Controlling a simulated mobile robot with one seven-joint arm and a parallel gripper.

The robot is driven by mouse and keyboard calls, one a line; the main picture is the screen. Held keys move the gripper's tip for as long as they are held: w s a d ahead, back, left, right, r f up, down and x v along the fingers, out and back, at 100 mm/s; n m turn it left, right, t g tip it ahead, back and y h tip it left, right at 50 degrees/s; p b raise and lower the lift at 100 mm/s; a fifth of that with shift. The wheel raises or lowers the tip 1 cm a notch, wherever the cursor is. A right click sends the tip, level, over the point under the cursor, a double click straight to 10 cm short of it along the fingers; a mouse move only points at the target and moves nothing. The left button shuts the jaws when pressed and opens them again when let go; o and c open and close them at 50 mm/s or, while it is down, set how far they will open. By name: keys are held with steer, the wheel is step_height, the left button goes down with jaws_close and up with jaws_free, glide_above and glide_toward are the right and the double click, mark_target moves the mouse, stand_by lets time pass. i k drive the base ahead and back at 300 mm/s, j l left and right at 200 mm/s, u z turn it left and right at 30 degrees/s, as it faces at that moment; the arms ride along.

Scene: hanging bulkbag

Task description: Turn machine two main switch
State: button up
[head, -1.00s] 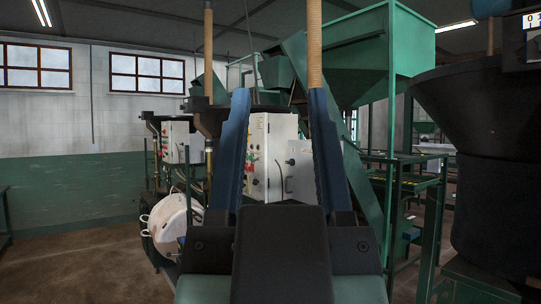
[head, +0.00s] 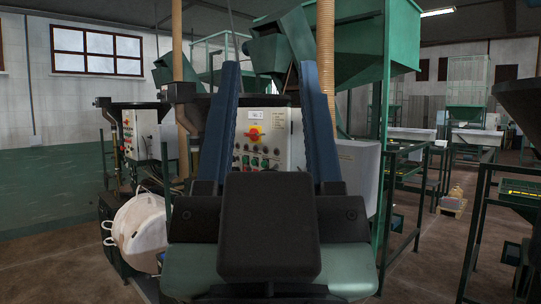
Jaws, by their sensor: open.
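A control cabinet (head: 281,120) stands ahead, its front facing me between my gripper's fingers. A red and yellow rotary main switch (head: 254,133) is on its upper front, with rows of buttons below. My gripper (head: 270,66) is open and empty, with two long blue fingers pointing ahead. The switch appears between the fingers, nearer the left one; I cannot tell the distance left to it. A second cabinet (head: 143,136) stands farther left with a small red and yellow switch (head: 127,119). No label readable here says which machine is two. The lower cabinet front is hidden behind my gripper body.
A white bulk bag (head: 139,222) sits low at the left beside dark machine framing. A green hopper (head: 365,45) and its posts rise behind and right of the cabinet. Green frame tables (head: 405,150) stand to the right, with open brown floor (head: 430,250) between them.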

mark_target(251, 135)
steer(key=i+j+z, duration=0.2)
steer(key=i+j, duration=0.85)
steer(key=i+j+z, duration=0.15)
steer(key=i+j, duration=0.95)
steer(key=j, duration=0.1)
